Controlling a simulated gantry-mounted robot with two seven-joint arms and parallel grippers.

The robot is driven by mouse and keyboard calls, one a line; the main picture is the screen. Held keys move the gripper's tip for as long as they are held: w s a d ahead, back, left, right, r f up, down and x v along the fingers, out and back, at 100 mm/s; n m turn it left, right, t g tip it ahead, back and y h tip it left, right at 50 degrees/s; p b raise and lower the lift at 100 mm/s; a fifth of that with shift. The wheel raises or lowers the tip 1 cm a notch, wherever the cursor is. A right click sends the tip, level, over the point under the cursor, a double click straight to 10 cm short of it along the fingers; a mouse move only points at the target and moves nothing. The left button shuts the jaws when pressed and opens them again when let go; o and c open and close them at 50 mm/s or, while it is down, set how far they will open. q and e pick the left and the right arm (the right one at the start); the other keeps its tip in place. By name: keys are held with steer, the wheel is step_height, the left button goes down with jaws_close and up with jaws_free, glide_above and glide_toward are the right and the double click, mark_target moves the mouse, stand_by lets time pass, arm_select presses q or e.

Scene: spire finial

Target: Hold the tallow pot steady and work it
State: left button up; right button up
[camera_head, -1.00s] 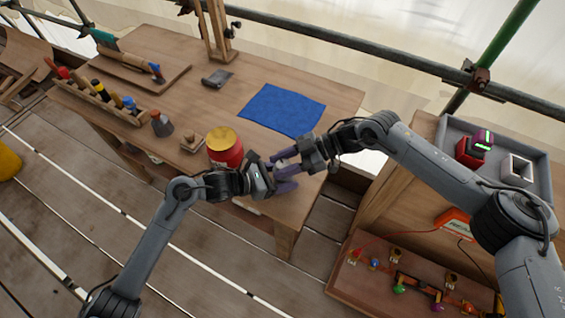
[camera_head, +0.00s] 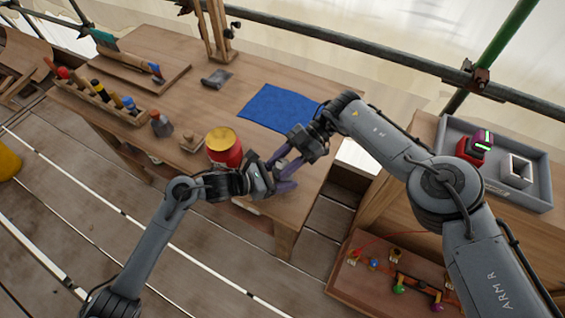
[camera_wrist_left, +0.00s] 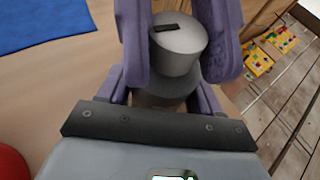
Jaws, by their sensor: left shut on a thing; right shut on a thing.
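The tallow pot (camera_wrist_left: 180,48) is a grey round pot with a dark slot on its top, seen in the left wrist view between purple fingers. In the head view the grippers mostly hide it at the table's near right corner. My left gripper (camera_head: 284,178) is shut on the pot from the left. My right gripper (camera_head: 284,158) comes in from the upper right and is shut at the same pot, its fingers close to the left ones. Exactly where the right fingers touch is hidden.
A red tin with a yellow lid (camera_head: 224,148) stands close behind my left wrist. A blue cloth (camera_head: 280,107) lies on the wooden table (camera_head: 200,110). A grey tray (camera_head: 535,195) is at right.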

mark_target(282, 164)
steer(key=shift+s+n+g+h, duration=0.1)
steer(key=shift+n+g+h, duration=0.4)
steer(key=shift+n+g, duration=0.15)
steer(key=o, duration=1)
steer(key=shift+r, duration=5)
